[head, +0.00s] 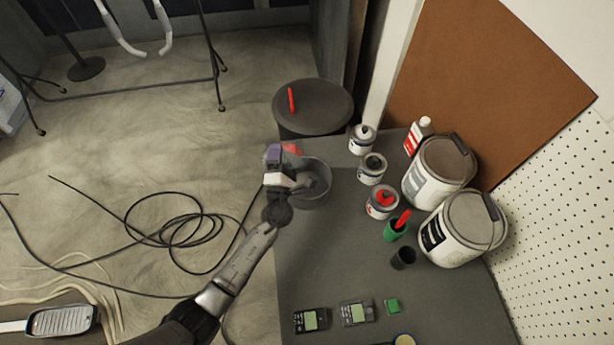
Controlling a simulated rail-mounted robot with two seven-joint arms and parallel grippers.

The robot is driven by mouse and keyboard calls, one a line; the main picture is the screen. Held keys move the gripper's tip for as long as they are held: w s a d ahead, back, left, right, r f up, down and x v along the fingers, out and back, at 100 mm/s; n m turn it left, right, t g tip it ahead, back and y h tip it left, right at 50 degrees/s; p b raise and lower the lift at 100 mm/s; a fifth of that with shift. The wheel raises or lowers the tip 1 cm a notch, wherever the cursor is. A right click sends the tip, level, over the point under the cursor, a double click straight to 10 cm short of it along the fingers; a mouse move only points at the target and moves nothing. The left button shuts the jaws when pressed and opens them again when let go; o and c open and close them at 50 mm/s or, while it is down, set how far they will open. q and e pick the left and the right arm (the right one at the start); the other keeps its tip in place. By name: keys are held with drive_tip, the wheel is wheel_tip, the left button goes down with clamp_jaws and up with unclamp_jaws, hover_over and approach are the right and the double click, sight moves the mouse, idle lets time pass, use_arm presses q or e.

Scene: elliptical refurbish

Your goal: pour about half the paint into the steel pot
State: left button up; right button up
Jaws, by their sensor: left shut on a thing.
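The steel pot (320,186), a grey round open vessel, stands at the left edge of the dark table. My left gripper (283,157) is at the pot's upper left rim, partly in front of it. It is shut on a small container with red in it (293,149), mostly hidden by the purplish fingers. I cannot tell how far the container is tilted or whether any paint is flowing. The visible inside of the pot looks grey. My right gripper is not in view.
Small paint cans (382,202) stand right of the pot, one with red on top. Two large buckets (463,228) stand behind them. A green cup (395,230), a black cup (402,258) and two meters (310,320) are nearer. A round stool (325,105) stands beyond the table.

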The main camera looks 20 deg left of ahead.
use_arm(q)
drive_tip(key=shift+d+f+m+t+h, duration=0.15)
drive_tip(key=shift+f+m+h, duration=0.1)
drive_tip(key=shift+m, duration=0.45)
drive_tip(key=shift+d+f+m+t+h, duration=0.15)
drive_tip(key=shift+m+h, duration=0.1)
drive_tip(key=shift+m, duration=0.45)
idle(1.4)
drive_tip(key=shift+a+n, duration=0.1)
drive_tip(key=shift+n, duration=0.3)
drive_tip(key=n, duration=0.1)
drive_tip(key=r+n+y, duration=0.1)
drive_tip(key=shift+a+r+n+p, duration=0.25)
drive_tip(key=shift+n+p, duration=0.1)
drive_tip(key=shift+n, duration=0.05)
drive_tip(key=shift+f+n+g+y+b, duration=0.4)
drive_tip(key=shift+f+n+g+b, duration=0.1)
drive_tip(key=shift+f+n, duration=0.15)
drive_tip(key=shift+r, duration=0.15)
